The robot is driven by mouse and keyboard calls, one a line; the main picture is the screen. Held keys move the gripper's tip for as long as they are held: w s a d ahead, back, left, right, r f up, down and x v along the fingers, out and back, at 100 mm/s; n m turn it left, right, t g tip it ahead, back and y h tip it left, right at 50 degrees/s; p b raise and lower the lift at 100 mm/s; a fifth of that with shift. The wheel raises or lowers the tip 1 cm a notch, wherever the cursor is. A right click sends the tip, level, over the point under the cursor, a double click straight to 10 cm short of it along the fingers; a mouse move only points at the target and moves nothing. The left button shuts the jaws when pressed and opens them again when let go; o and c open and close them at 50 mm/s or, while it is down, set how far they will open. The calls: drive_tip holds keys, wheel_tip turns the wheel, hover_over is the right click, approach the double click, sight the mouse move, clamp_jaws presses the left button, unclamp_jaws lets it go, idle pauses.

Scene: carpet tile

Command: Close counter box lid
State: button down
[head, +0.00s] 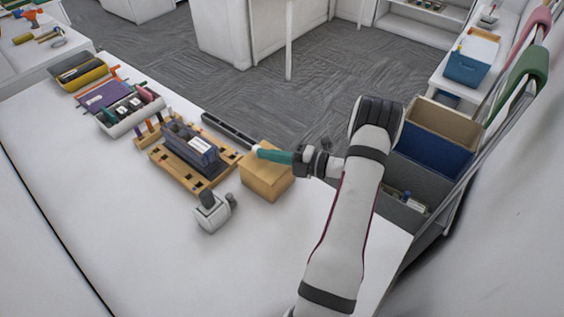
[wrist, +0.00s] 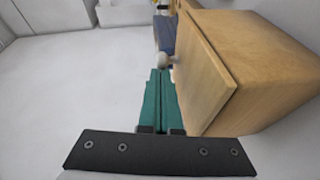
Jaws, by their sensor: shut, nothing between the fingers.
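The light wooden counter box (head: 266,175) stands on the white counter, left of my arm. In the wrist view the box (wrist: 250,65) fills the right side. Its lid (wrist: 200,75) is a flat wooden panel lying nearly against the body, with a narrow dark gap along part of its edge. I cannot tell whether it is fully closed. My gripper (head: 259,153) has teal fingers, shut and empty, at the top of the box. In the wrist view the fingers (wrist: 160,74) run alongside the lid's outer face; I cannot tell whether they touch it.
A slatted wooden tray (head: 172,172) with a blue-grey case (head: 190,147) sits left of the box. A small grey-white device (head: 212,213) stands in front. A dark bar (head: 228,131) lies behind. Open bins (head: 440,133) are at right. The front counter is clear.

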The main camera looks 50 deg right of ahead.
sight(273, 171)
drive_tip(key=shift+w+a, duration=0.1)
drive_tip(key=shift+w, duration=0.1)
drive_tip(key=s, duration=0.1)
drive_tip(key=s+a, duration=0.1)
drive_tip(key=s, duration=0.1)
drive_tip(key=shift+s+a+r, duration=0.15)
drive_tip(key=shift+r, duration=0.2)
drive_tip(key=v, duration=1)
drive_tip(key=w+a+r+n+g+y, duration=0.2)
drive_tip(key=a+r+n+g, duration=0.15)
drive_tip(key=a+n, duration=0.4)
drive_tip(key=w+a+r+n+g+y, duration=0.2)
drive_tip(key=a+r+n+g, duration=0.15)
drive_tip(key=a+n, duration=0.35)
drive_tip(key=w+a+r+n+g+y, duration=0.1)
drive_tip(key=w+a+r+n+g, duration=0.1)
drive_tip(key=a+n+g, duration=0.5)
drive_tip(key=s+a+r+n+g+h, duration=0.1)
drive_tip(key=s+a+n+h, duration=0.7)
drive_tip(key=n, duration=1.7)
drive_tip(key=s+a+g, duration=0.1)
drive_tip(key=s+a, duration=0.5)
drive_tip(key=shift+a+r, duration=0.2)
drive_tip(key=shift+r, duration=0.05)
